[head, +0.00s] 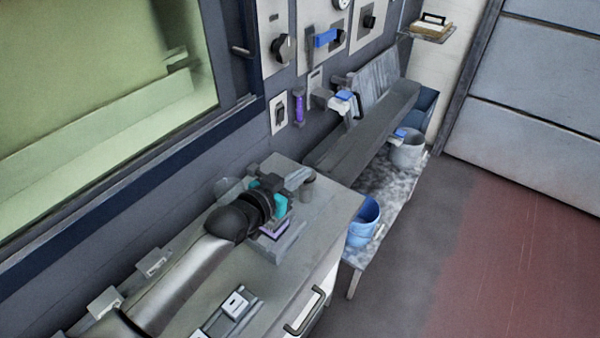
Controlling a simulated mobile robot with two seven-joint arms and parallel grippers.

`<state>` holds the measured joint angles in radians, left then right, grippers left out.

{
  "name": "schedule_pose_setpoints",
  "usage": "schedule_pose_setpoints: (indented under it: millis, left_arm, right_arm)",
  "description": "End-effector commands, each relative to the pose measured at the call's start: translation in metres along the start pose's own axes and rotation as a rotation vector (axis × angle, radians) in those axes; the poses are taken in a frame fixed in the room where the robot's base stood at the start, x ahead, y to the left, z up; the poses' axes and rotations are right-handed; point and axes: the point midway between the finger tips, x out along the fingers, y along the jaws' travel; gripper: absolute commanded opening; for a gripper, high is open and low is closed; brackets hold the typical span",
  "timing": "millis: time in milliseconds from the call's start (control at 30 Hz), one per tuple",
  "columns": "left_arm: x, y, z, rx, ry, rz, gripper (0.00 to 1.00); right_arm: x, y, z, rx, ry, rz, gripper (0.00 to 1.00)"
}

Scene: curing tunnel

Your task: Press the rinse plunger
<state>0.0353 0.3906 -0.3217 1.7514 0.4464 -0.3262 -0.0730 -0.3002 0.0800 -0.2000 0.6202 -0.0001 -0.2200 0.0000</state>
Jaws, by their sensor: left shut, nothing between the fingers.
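My left arm reaches in from the lower left over the grey cabinet top (335,213). My left gripper (297,179), with a black wrist and teal parts, is shut and empty above the cabinet's far end. A small dark grey cylinder (308,190) stands right beside its fingertips; whether they touch it I cannot tell. A grey and purple block (275,236) sits on the cabinet under the wrist, partly hidden by it. I cannot tell which part is the rinse plunger. My right gripper is not in view.
A switch fixture (237,304) lies on the near cabinet top. A low bench beyond holds a blue bucket (363,222) and a grey bucket (408,150). Wall panels with a knob (282,47) and a blue-handled lever (326,38) are behind. The floor at right is clear.

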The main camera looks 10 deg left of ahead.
Motion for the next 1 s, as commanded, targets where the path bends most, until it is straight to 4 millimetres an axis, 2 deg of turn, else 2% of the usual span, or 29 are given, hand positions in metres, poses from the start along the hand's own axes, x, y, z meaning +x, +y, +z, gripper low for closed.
schedule_pose_setpoints:
  millis: [33, 200, 333, 700, 1000]
  left_arm:
    - [-0.002, 0.0, -0.009, 0.001, -0.005, 0.0, 0.0]
    - [-0.003, -0.002, -0.03, 0.0, 0.0, -0.001, 0.0]
    - [-0.026, -0.002, -0.025, 0.0, -0.002, -0.001, 0.0]
    - [-0.083, -0.002, -0.026, 0.0, 0.002, -0.002, 0.0]
    - [-0.101, -0.002, -0.027, 0.0, 0.005, -0.002, 0.0]
  right_arm:
    - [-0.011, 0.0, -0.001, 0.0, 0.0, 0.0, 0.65]
    - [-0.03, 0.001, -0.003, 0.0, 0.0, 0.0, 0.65]
    - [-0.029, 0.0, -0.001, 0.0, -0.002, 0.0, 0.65]
    - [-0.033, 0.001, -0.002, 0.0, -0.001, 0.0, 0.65]
    - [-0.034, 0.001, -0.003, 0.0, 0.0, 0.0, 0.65]
